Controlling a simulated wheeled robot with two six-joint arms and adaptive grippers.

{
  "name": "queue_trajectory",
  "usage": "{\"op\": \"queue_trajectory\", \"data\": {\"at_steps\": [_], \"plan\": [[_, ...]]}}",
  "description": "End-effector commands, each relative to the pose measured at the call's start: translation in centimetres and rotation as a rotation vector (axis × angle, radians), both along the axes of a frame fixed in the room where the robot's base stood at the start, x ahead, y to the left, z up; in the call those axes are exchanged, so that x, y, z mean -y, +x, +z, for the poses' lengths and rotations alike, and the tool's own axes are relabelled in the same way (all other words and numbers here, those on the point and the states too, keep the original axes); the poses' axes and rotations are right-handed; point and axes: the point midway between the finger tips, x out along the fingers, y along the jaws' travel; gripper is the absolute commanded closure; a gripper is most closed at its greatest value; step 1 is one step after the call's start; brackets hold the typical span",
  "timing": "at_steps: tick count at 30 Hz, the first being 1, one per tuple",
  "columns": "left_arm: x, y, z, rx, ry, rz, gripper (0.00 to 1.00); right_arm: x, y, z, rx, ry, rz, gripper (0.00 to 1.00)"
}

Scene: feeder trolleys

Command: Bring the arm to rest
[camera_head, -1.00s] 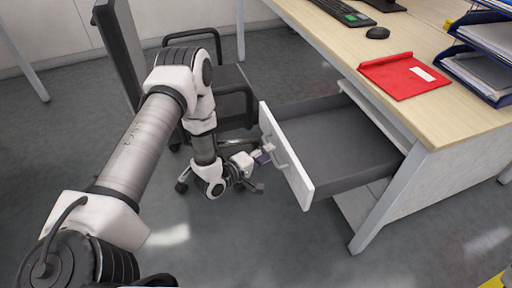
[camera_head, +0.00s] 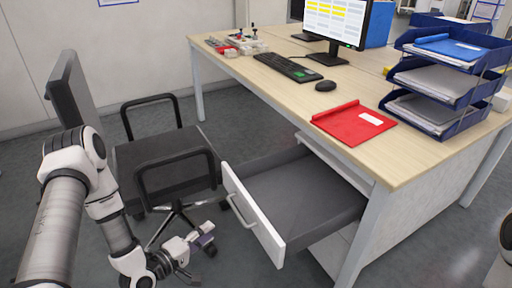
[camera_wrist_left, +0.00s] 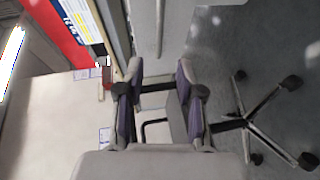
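My left arm reaches down at the left of the head view. My left gripper (camera_head: 207,236) is left of the open drawer (camera_head: 300,200), apart from its metal handle (camera_head: 241,211). In the left wrist view my left gripper (camera_wrist_left: 159,72) has its two fingers spread, with nothing held between them. The drawer has a white front and a grey, empty inside, and is pulled out from under the desk. My right gripper is not in view.
A black office chair (camera_head: 160,160) stands close behind the left arm. The wooden desk (camera_head: 290,97) holds a red folder (camera_head: 352,122), keyboard (camera_head: 287,67), mouse (camera_head: 326,86), monitor and blue paper trays (camera_head: 440,119).

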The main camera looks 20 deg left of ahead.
Motion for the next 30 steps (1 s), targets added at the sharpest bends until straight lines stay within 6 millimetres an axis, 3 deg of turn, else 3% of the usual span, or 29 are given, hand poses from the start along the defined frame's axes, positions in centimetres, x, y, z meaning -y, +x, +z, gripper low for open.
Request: {"op": "queue_trajectory", "data": {"at_steps": [5, 9, 12, 15, 18, 21, 24, 26, 27, 28, 30], "plan": [[0.9, 0.2, -0.1, -0.003, 0.005, -0.026, 0.63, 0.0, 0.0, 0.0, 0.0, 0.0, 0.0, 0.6], [6.5, 0.3, -0.7, -0.05, 0.04, -0.166, 0.63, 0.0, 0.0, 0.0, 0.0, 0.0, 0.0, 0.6], [10.8, -1.4, -3.9, -0.211, 0.184, -0.273, 0.63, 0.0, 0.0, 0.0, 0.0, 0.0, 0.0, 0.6], [13.0, -5.0, -8.0, -0.4, 0.431, -0.4, 0.63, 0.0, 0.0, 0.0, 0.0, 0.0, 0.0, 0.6], [13.0, -9.6, -11.1, -0.584, 0.685, -0.541, 0.63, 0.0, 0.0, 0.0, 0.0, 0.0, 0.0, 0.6], [11.6, -14.2, -12.7, -0.755, 0.889, -0.682, 0.63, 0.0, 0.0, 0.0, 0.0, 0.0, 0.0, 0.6], [9.3, -18.6, -13.3, -0.922, 1.021, -0.824, 0.63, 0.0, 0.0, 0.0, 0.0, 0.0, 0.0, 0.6], [8.6, -20.5, -13.3, -0.978, 1.074, -0.934, 0.63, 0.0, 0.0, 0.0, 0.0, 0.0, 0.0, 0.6], [8.6, -20.8, -12.7, -0.955, 1.109, -1.007, 0.63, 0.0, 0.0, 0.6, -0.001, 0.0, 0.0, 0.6], [8.6, -20.7, -10.4, -0.954, 1.105, -0.998, 0.63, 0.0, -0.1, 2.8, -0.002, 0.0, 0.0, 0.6], [8.6, -20.6, -8.2, -0.953, 1.103, -0.993, 0.63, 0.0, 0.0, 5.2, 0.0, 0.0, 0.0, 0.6]]}}
